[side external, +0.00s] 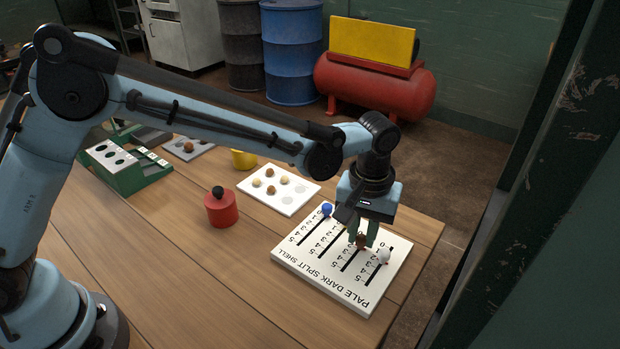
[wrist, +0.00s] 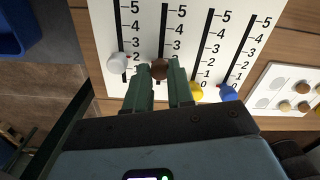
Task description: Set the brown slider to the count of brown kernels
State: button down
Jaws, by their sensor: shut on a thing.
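The white slider board (side external: 340,297) lies near the table's right end, lettered PALE, DARK, SPLIT, SHELL, with four numbered slots. My gripper (side external: 363,232) is over it, shut on the brown slider (side external: 361,242). In the wrist view the brown slider (wrist: 159,69) shows between the fingertips, around the 1 to 2 marks; the exact mark is partly hidden. The white slider (wrist: 117,60) is near 2. The yellow slider (wrist: 196,91) and blue slider (wrist: 227,92) sit near 0. The kernel card (side external: 292,203) holds pale and brown kernels, with two brown ones visible (side external: 270,172).
A red pot with a black knob (side external: 221,208) stands left of the board. A yellow cup (side external: 243,159), a grey tray with kernels (side external: 180,153) and a green-white stand (side external: 125,172) are farther left. The table's front is clear.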

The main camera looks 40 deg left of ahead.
aim_at(360, 239)
jog(key=shift+s, duration=0.3)
jog(key=c, duration=1)
grip_release()
jog(key=shift+r, duration=0.1)
notch_tip(360, 239, up, 12)
